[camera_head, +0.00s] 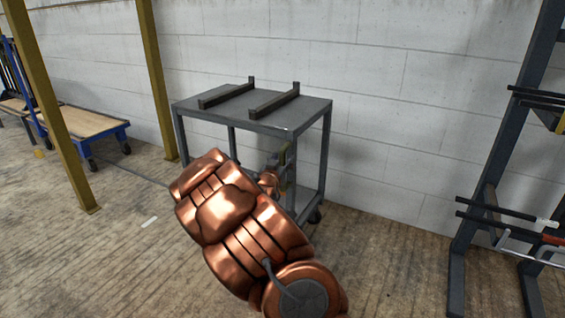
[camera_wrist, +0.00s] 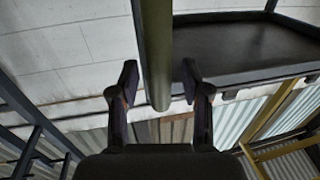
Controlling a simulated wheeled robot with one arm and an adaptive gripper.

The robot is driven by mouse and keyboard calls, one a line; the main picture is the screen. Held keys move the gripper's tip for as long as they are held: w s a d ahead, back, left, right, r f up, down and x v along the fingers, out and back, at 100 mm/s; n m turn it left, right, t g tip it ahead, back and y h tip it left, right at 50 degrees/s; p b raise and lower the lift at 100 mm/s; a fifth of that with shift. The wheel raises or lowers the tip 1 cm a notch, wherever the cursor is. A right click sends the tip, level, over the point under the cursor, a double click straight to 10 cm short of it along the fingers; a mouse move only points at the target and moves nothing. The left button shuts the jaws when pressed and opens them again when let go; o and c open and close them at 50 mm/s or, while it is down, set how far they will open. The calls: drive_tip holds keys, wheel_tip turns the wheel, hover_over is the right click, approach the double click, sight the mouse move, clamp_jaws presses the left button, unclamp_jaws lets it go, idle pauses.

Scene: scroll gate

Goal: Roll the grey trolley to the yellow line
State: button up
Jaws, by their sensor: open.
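The grey trolley (camera_head: 253,122) stands against the white wall in the head view, upright, with two dark rails on its top. My gripper (camera_head: 281,165) is at its near side, partly hidden behind my copper-coloured arm. In the wrist view my gripper (camera_wrist: 159,80) is open, with one finger on each side of a grey-green upright bar (camera_wrist: 157,45). The bar appears to be a handle on the trolley. I cannot tell whether the fingers touch it. A dark trolley shelf (camera_wrist: 245,45) shows to the right. I see no yellow line on the floor.
Yellow posts (camera_head: 155,70) stand left of the trolley. A blue flatbed cart (camera_head: 90,122) is farther left. A dark rack (camera_head: 500,150) with protruding arms stands at the right. A small white mark (camera_head: 149,222) lies on the open floor at left.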

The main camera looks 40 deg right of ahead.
clamp_jaws()
idle(0.5)
